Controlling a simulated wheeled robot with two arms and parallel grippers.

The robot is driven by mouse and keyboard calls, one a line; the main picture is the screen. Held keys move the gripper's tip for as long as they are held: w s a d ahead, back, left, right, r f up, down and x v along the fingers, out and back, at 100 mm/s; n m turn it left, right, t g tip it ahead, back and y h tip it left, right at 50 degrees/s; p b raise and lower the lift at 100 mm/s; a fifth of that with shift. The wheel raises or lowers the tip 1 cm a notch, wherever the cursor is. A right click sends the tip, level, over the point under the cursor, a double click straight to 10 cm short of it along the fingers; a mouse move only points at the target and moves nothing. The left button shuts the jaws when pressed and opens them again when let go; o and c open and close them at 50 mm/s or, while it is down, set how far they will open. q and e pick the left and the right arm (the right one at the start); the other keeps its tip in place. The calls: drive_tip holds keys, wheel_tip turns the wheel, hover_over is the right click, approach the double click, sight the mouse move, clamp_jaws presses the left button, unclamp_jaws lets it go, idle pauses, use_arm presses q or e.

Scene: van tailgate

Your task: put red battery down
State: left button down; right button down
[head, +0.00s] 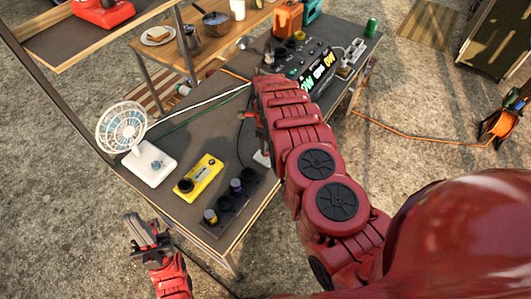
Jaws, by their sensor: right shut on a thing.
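My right arm reaches up across the table to the dark power unit (316,66) with lit green and yellow displays. My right gripper (266,66) is at its left side, mostly hidden behind my own red arm links. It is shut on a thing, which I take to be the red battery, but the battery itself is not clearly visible. My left gripper (143,222) is empty and appears open, off the table's near left edge. A dark rack (238,205) near the front of the table holds black-topped batteries with yellow and purple bands.
A white fan (123,127) and a yellow box (200,176) stand on the left of the table. An orange canister (288,19), a power strip (351,58) and a green can (372,27) are at the back. Cables cross the tabletop. An orange cable reel (498,122) is on the ground.

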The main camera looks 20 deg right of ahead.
drive_tip(key=shift+f+b, duration=0.55)
drive_tip(key=shift+f, duration=0.8)
drive_tip(key=shift+f, duration=0.2)
drive_tip(key=shift+c, duration=2.4)
unclamp_jaws()
drive_tip(key=shift+r, duration=0.3)
